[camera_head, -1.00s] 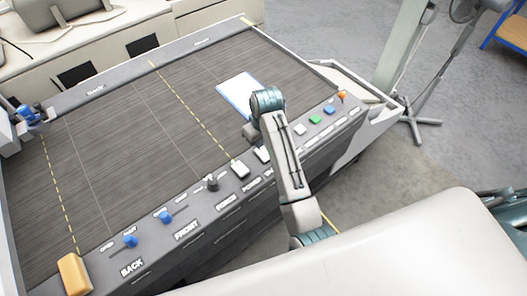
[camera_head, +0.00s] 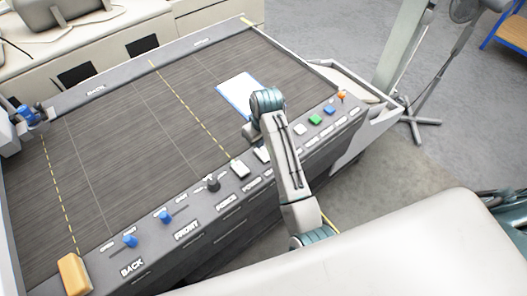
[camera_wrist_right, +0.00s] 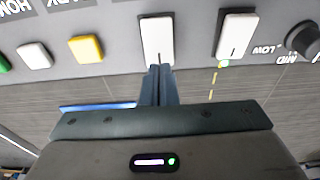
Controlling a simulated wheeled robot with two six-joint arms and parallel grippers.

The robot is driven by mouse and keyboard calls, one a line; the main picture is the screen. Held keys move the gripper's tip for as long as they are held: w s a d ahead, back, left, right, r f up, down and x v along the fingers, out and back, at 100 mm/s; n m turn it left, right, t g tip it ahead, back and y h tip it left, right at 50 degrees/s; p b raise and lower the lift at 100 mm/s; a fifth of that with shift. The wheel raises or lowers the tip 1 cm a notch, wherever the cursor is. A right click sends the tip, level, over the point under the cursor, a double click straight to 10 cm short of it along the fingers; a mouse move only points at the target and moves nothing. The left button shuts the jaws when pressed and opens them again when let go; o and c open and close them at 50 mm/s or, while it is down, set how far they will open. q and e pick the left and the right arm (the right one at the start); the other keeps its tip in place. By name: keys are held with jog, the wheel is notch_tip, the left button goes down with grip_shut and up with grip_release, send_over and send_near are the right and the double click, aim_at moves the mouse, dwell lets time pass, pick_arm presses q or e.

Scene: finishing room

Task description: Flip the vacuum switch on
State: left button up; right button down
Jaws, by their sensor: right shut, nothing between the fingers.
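The machine's front panel carries two white rocker switches. One rocker (camera_head: 240,169) stands above the POWER label; it also shows in the right wrist view (camera_wrist_right: 236,35), with a small green light lit beside it. The second rocker (camera_wrist_right: 157,40) is beside it, away from the knob; in the head view it (camera_head: 262,154) is partly hidden by my right arm, and its label cannot be read. My right gripper (camera_wrist_right: 160,70) is shut and empty, its fingertips at the near end of this second rocker. I cannot tell whether they touch it. My left gripper is out of view.
The FORCE knob (camera_head: 212,183) and blue levers (camera_head: 166,217) line the panel on one side. White, green (camera_head: 316,119) and blue buttons and an orange-red control (camera_head: 341,96) line the other. A blue-edged white sheet (camera_head: 238,92) lies on the dark bed (camera_head: 150,120). A yellow block (camera_head: 74,274) sits at the corner.

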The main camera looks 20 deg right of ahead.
aim_at(260, 150)
jog(key=shift+f, duration=0.95)
dwell(0.9)
jog(key=shift+r, duration=0.1)
jog(key=shift+r+p, duration=0.35)
jog(key=shift+r, duration=3.1)
